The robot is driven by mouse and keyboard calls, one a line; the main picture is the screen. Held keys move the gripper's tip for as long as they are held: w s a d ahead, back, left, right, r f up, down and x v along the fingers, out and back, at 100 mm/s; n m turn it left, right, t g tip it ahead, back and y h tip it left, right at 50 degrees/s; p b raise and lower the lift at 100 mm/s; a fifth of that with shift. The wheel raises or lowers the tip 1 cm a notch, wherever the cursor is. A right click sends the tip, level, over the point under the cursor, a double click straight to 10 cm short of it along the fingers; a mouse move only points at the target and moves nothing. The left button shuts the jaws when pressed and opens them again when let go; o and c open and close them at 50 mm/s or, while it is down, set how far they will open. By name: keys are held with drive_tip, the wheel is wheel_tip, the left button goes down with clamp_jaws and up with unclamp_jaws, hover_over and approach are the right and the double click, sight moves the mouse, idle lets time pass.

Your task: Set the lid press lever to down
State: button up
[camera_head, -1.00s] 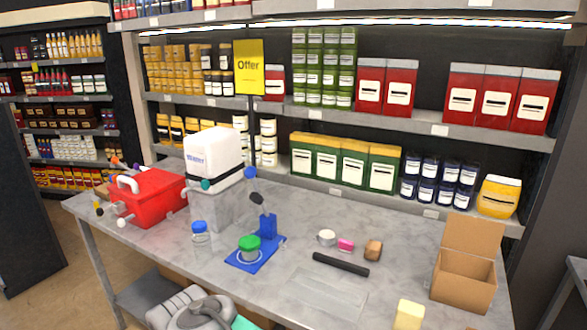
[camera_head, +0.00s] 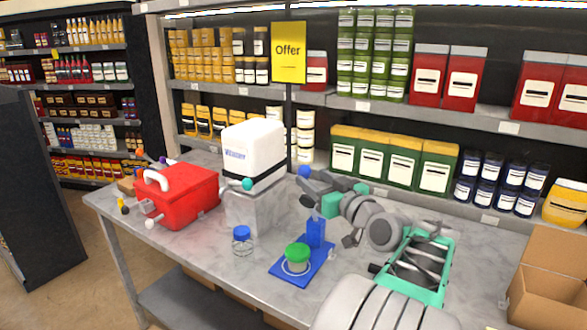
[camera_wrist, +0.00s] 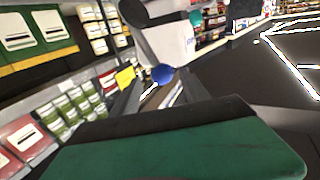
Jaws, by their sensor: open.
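The lid press has a blue base (camera_head: 287,273) and a blue upright post (camera_head: 316,232) on the grey table. A green-lidded jar (camera_head: 297,254) stands on its base. The lever at the top of the post is hidden behind my gripper (camera_head: 308,187), so its position cannot be told. My gripper is at the post's top, coming in from the right, open. In the wrist view my fingers (camera_wrist: 158,95) are apart, with a blue knob (camera_wrist: 162,73) showing beyond them. I cannot make out the lever there.
A white tank (camera_head: 253,148) on a grey block stands behind, left of my gripper. A red box (camera_head: 183,195) is at the left. A blue-capped jar (camera_head: 241,240) stands left of the press. A cardboard box (camera_head: 550,280) is at the right. Stocked shelves line the back.

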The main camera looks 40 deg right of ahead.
sight(299, 169)
drive_tip(key=shift+w+a+r, duration=0.1)
drive_tip(key=shift+w+r, duration=0.05)
drive_tip(key=shift+w, duration=0.3)
drive_tip(key=w, duration=0.2)
drive_tip(key=w+p, duration=0.1)
drive_tip(key=w, duration=0.1)
drive_tip(key=w+d+p, duration=0.1)
drive_tip(key=w, duration=0.1)
drive_tip(key=shift+w, duration=0.35)
clamp_jaws()
idle(0.6)
